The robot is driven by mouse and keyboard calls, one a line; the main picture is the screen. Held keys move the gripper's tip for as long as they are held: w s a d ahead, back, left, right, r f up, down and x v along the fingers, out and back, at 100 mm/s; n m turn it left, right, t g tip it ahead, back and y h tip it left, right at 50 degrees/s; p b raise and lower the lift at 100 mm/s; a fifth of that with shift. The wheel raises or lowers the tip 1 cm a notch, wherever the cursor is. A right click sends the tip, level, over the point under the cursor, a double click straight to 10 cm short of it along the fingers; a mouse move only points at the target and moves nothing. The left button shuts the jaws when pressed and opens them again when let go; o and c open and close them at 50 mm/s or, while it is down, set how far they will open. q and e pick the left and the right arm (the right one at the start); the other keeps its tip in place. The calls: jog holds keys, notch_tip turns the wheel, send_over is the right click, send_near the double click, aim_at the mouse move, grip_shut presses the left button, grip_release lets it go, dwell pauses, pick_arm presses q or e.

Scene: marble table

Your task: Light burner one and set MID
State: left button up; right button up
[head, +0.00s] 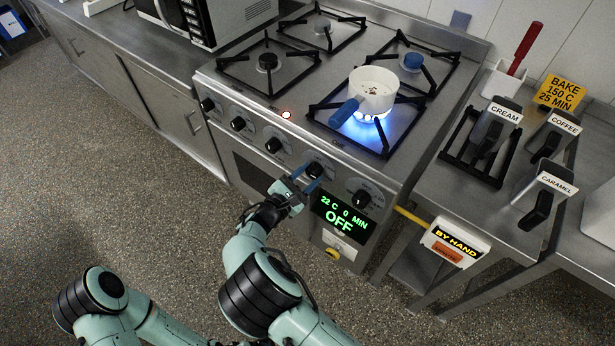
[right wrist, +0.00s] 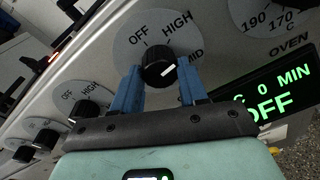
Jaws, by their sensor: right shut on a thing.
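The stove's front panel carries a row of black knobs. My right gripper (head: 303,181) is shut on one black burner knob (head: 315,170), just left of the oven knob. In the right wrist view the blue fingers stand on both sides of this knob (right wrist: 160,72). Its dial (right wrist: 147,45) reads OFF, HIGH and MID, and the white mark points right, between HIGH and MID. A blue flame (head: 366,131) burns at the front right burner, under a white pot (head: 376,92) with a blue handle. My left gripper is not in view.
The oven display (head: 342,217) reads 22 C, 0 MIN, OFF. The oven knob (head: 361,198) is right of my gripper. A red indicator light (head: 286,114) glows at the stove's front edge. A BY HAND box (head: 455,243) juts out at right.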

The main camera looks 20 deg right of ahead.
jog(key=m+b, duration=0.1)
jog(key=m, duration=0.3)
jog(key=shift+m+t+y+b, duration=0.3)
jog(key=shift+m+b, duration=0.5)
jog(key=shift+m, duration=0.6)
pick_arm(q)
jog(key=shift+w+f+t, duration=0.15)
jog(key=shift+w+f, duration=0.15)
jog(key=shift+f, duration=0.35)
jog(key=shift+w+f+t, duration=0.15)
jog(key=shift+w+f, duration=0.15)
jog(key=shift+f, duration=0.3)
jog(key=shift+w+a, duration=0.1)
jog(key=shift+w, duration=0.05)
pick_arm(e)
jog(key=shift+m, duration=0.3)
jog(key=o, duration=1.1)
jog(key=shift+c, duration=0.2)
jog(key=shift+s+a+r, duration=0.1)
jog(key=shift+a, duration=0.05)
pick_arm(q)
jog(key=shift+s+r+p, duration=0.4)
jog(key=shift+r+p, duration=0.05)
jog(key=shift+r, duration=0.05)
pick_arm(e)
jog(key=f+v, duration=0.1)
jog(key=v, duration=1.2)
jog(key=shift+r, duration=0.4)
